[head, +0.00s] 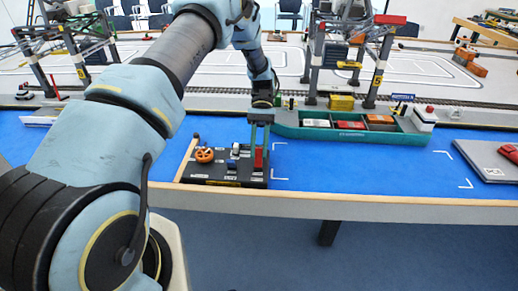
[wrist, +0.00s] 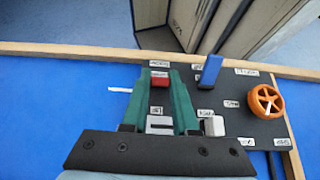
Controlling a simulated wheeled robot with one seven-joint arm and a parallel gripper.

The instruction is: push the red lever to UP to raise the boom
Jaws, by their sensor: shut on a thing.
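The red lever (head: 259,158) stands on the right part of a dark control panel (head: 205,181) near the table's front edge. My gripper (head: 259,146) reaches down over it from above. In the wrist view the lever's red top (wrist: 159,78) sits between the two teal fingertips (wrist: 161,74), which are shut on it. The fingers hide most of the lever's shaft. The labels around it are too small to read surely. The boom that this lever works cannot be told from these views.
The panel also carries a blue lever (wrist: 210,71), an orange wheel (wrist: 266,101) and a pale knob (wrist: 214,126) close to my fingers. Behind stand a green ship (head: 350,134) and a gantry crane (head: 347,60).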

